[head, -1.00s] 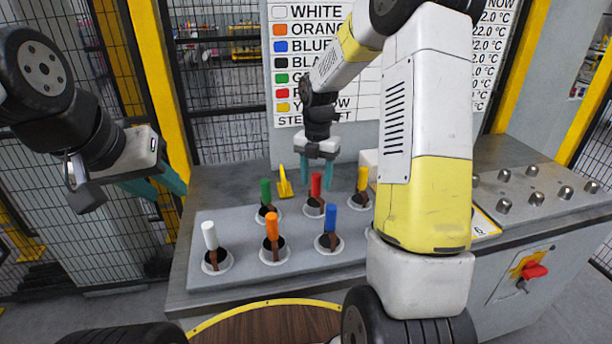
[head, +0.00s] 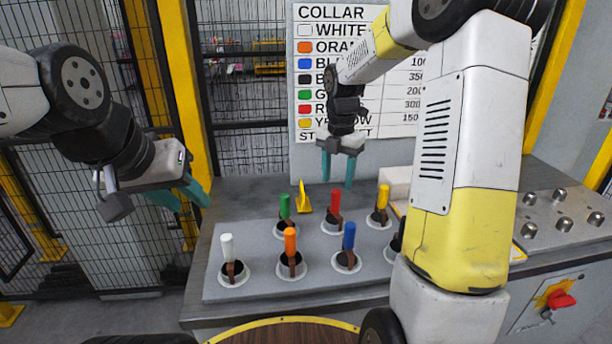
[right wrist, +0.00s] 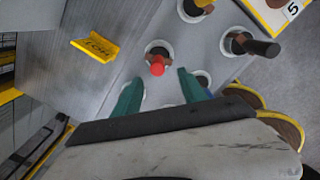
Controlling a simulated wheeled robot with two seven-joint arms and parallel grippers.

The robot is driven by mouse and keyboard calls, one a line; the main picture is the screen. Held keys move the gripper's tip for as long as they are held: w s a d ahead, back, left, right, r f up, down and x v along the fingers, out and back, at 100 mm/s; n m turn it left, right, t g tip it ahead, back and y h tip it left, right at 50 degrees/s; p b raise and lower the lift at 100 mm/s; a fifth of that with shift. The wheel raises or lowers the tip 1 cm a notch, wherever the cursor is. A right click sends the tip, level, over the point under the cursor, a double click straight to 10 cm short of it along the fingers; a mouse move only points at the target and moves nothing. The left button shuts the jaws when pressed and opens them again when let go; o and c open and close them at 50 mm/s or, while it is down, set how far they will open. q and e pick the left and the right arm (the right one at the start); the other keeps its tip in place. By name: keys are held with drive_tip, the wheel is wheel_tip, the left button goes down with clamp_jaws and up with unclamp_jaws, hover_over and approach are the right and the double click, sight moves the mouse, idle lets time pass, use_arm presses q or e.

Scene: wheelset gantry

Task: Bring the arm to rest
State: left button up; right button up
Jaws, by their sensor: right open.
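My right arm reaches over the panel in the head view. Its gripper (head: 338,180) hangs with teal fingers apart and empty, above and behind the red-handled peg (head: 335,204). In the right wrist view the open fingers (right wrist: 160,78) show the red peg (right wrist: 157,68) in the gap between their tips, beyond them and not gripped. My left gripper (head: 190,203) is at the left, off the panel's edge, with its two teal fingers apart and nothing between them.
The grey panel (head: 262,292) carries several coloured pegs in round sockets, including white (head: 227,247), orange (head: 290,242), blue (head: 348,236), green (head: 285,206) and yellow (head: 382,197). A yellow stand (head: 303,198) is behind them. A chart board (head: 310,95) stands at the back.

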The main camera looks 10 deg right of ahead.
drive_tip(key=s+a+r+m+t+y, duration=0.1)
drive_tip(key=s+r+m+t, duration=0.2)
drive_tip(key=s+m, duration=0.8)
drive_tip(key=s+a+r+m+t+y, duration=0.1)
drive_tip(key=s+r+m+t, duration=0.2)
drive_tip(key=s+r+m, duration=0.5)
drive_tip(key=shift+s+r+m, duration=0.25)
drive_tip(key=shift+s+m, duration=1.95)
drive_tip(key=shift+m, duration=1.9)
